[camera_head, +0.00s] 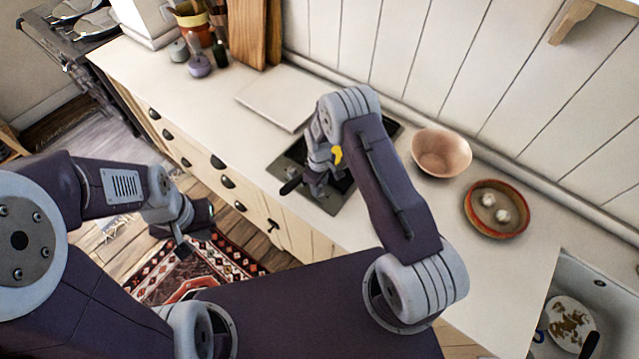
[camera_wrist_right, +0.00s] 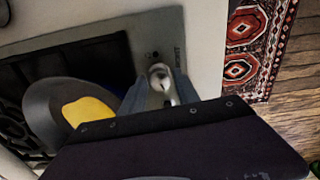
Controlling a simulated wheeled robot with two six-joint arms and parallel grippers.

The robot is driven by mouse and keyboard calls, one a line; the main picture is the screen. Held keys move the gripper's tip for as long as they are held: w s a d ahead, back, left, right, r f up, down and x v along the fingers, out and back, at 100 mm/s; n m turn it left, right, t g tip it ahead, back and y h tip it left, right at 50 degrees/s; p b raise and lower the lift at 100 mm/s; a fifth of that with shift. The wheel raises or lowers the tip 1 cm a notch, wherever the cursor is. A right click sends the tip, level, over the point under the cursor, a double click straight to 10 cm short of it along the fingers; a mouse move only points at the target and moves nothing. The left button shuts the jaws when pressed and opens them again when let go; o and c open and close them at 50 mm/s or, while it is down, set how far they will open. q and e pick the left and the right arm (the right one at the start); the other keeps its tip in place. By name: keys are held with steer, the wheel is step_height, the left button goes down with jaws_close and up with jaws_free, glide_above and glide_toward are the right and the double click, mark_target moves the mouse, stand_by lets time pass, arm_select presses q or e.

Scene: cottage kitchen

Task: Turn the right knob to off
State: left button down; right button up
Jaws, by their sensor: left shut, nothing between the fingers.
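The hob (camera_head: 347,201) is a dark panel with a grey rim set in the counter, and it also shows in the right wrist view (camera_wrist_right: 190,34). A small silver knob (camera_wrist_right: 159,78) stands on its rim beside small printed marks. My right gripper (camera_head: 310,188) reaches down over the hob's front. In the right wrist view its two blue-grey fingers (camera_wrist_right: 159,86) stand one on each side of the knob; whether they touch it is unclear. My left gripper (camera_head: 182,248) is shut and empty, in front of the counter, over the rug.
A round grey thing with a yellow patch (camera_wrist_right: 85,112) lies over the hob, close to the fingers. A pink bowl (camera_head: 441,153) and a reddish dish (camera_head: 496,232) with white pieces stand on the counter. A pale board (camera_head: 280,97) lies left of the hob.

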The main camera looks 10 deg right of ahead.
jaws_close()
steer(key=m+b, duration=0.2)
steer(key=m, duration=0.1)
steer(key=shift+f+m+b, duration=0.15)
steer(key=shift+m+b, duration=0.25)
steer(key=m+b, duration=0.2)
steer(key=m, duration=0.3)
steer(key=m+b, duration=0.2)
steer(key=m, duration=0.4)
steer(key=shift+w+m, duration=0.1)
steer(key=shift+m, duration=0.3)
steer(key=m+b, duration=0.1)
steer(key=m, duration=0.2)
steer(key=shift+r, duration=0.2)
steer(key=shift+m+b, duration=0.4)
steer(key=shift+m, duration=1.4)
